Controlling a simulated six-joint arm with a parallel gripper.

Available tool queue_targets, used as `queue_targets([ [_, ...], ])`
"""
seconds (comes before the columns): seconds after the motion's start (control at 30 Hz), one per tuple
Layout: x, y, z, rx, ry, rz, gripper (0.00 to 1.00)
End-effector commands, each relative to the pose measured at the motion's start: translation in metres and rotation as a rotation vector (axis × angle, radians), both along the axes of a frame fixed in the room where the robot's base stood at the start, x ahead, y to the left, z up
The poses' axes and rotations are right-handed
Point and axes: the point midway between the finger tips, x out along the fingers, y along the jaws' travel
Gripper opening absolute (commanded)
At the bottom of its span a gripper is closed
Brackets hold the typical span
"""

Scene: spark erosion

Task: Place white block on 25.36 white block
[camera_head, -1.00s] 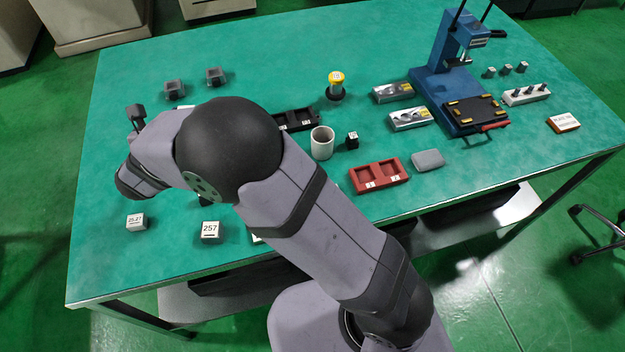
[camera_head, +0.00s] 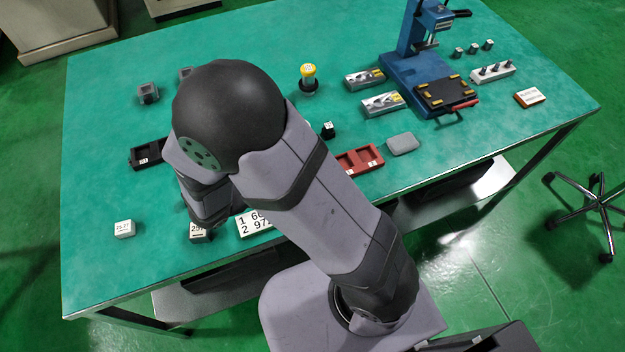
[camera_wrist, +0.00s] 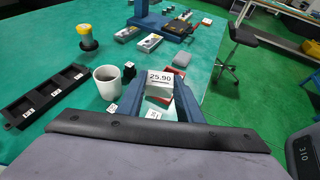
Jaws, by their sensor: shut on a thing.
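My gripper (camera_wrist: 165,101) is shut on a white block (camera_wrist: 160,80) whose label reads about 25.90. The block shows between the two fingers in the wrist view. A white block (camera_head: 124,229) labelled about 25.27 stands alone at the table's front left. Another white block (camera_head: 198,232) stands to its right, close by my wrist and partly covered by it; its label is cut off. I cannot make out a 25.36 label.
A black tray (camera_wrist: 45,97) and a white cup (camera_wrist: 108,83) stand on the green table (camera_head: 90,180). A red tray (camera_head: 368,158) and a blue press (camera_head: 415,70) are right. The front left is mostly clear.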

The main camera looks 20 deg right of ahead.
Motion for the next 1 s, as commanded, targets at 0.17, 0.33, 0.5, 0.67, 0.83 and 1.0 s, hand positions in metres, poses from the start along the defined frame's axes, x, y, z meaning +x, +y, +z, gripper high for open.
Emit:
queue_targets([
  [0.17,0.0,0.0,0.001,-0.001,0.001,-0.022,0.04],
  [0.33,0.001,0.0,-0.012,-0.004,0.005,-0.019,0.04],
  [0.5,0.0,-0.001,-0.035,-0.005,0.006,-0.018,0.04],
  [0.67,0.001,0.0,-0.052,-0.002,0.003,-0.018,0.04],
  [0.83,0.001,0.0,-0.057,-0.001,0.002,-0.018,0.04],
  [1.0,0.001,0.0,-0.061,-0.002,0.001,-0.018,0.04],
])
